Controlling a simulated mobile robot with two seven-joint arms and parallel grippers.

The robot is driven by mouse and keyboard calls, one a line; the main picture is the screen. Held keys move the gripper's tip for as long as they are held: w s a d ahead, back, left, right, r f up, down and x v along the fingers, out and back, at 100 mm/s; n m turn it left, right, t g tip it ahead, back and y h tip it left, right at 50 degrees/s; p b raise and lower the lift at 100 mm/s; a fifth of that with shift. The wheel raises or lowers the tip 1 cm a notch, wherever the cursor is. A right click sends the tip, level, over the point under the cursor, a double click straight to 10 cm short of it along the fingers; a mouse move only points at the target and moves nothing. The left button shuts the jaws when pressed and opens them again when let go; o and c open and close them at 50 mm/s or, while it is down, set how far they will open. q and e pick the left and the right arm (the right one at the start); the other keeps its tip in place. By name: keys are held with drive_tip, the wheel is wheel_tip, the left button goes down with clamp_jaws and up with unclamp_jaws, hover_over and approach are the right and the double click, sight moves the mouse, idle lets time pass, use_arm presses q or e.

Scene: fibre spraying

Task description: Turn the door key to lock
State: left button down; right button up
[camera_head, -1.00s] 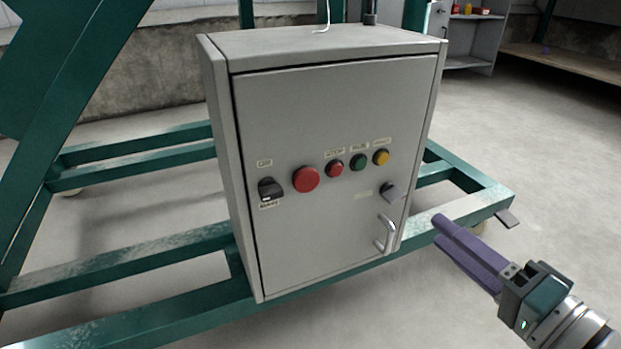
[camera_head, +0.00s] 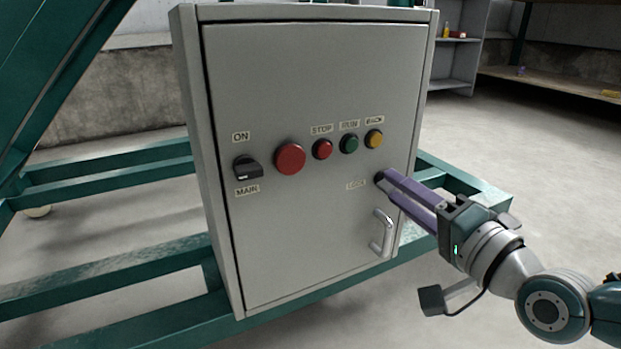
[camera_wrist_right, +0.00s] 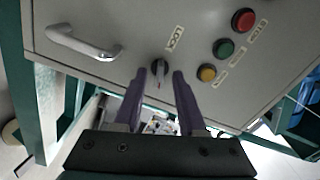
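The grey control cabinet (camera_head: 300,220) stands upright with its door closed. The door key (camera_wrist_right: 160,68), a dark knob beside the LOCK label, shows in the right wrist view between and just beyond my fingertips. In the head view its spot is mostly hidden by my purple fingers. My right gripper (camera_head: 388,182) points at the door there, and in the right wrist view (camera_wrist_right: 166,80) its two fingers are apart, one on each side of the key. I cannot tell whether they touch it. My left gripper is not in view.
The door handle (camera_head: 383,234) is just below the key. The red button (camera_head: 290,158), the STOP button (camera_head: 322,149), the green button (camera_head: 349,143), the yellow button (camera_head: 374,139) and the black MAIN switch (camera_head: 247,168) are on the door. Green frame beams (camera_head: 110,260) surround the cabinet.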

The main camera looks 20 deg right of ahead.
drive_tip(key=shift+c, duration=0.2)
clamp_jaws()
idle(0.5)
